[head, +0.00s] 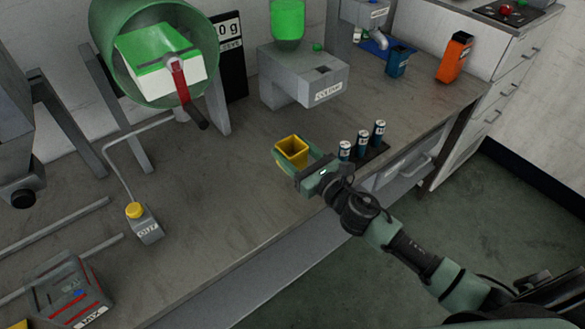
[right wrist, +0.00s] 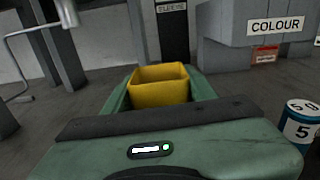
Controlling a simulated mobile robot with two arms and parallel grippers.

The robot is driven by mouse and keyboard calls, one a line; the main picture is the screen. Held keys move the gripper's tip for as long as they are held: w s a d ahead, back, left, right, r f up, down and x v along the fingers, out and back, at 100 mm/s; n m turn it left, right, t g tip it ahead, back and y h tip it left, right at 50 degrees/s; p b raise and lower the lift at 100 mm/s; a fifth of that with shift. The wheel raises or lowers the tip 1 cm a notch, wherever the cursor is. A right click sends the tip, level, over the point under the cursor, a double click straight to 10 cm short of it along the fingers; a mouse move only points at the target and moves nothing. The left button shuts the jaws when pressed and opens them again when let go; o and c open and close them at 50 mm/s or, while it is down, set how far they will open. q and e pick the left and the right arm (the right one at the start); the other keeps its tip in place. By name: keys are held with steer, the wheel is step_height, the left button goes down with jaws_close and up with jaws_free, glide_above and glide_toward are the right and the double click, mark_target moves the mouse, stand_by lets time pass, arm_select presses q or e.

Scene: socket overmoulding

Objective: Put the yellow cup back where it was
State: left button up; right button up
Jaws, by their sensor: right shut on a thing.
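The yellow cup (head: 292,151) is square and open at the top. It sits between the fingers of my right gripper (head: 298,156), which is shut on it, over the front part of the bench. The cup also shows in the right wrist view (right wrist: 160,86), upright between the green fingers (right wrist: 158,92). I cannot tell whether its base touches the bench. The inside of the cup looks empty. My left gripper is not in view.
Several blue-and-white cans (head: 362,143) stand on a dark strip just right of my gripper. The grey COLOUR dispenser (head: 305,78) stands behind the cup. A green drum (head: 150,50) and a yellow-buttoned box (head: 145,226) are left. The bench middle (head: 225,190) is clear.

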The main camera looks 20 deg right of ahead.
mark_target(293, 163)
steer(key=shift+f, duration=0.35)
step_height(293, 163, down, 3)
steer(key=shift+f+b, duration=0.2)
steer(key=shift+b, duration=0.6)
steer(key=shift+f, duration=0.2)
steer(key=shift+f, duration=0.15)
steer(key=o, duration=1.5)
steer(key=shift+o, duration=0.2)
